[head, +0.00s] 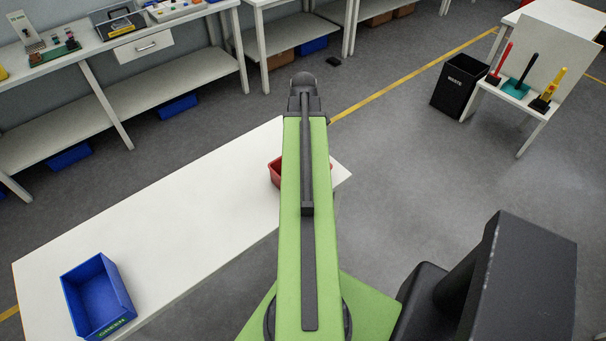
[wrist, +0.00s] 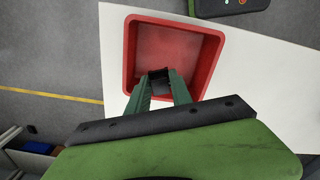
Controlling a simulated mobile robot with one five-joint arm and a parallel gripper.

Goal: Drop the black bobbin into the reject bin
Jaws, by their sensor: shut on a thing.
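My gripper (wrist: 160,85) shows in the wrist view with its two green fingers shut on the black bobbin (wrist: 159,77). The bobbin is a small dark piece between the fingertips. It shows against the inside of the red bin (wrist: 212,60), which is square and open-topped. I cannot tell how high above the bin floor the bobbin is. In the head view the red bin (head: 275,172) stands near the far right end of the white table, mostly hidden behind my green arm. My gripper and the bobbin are hidden in the head view.
A blue bin (head: 97,296) labelled GREEN stands at the near left of the white table (head: 180,215). The table between the bins is clear. A black waste bin (head: 460,86) stands on the floor at right. Shelved benches line the back left.

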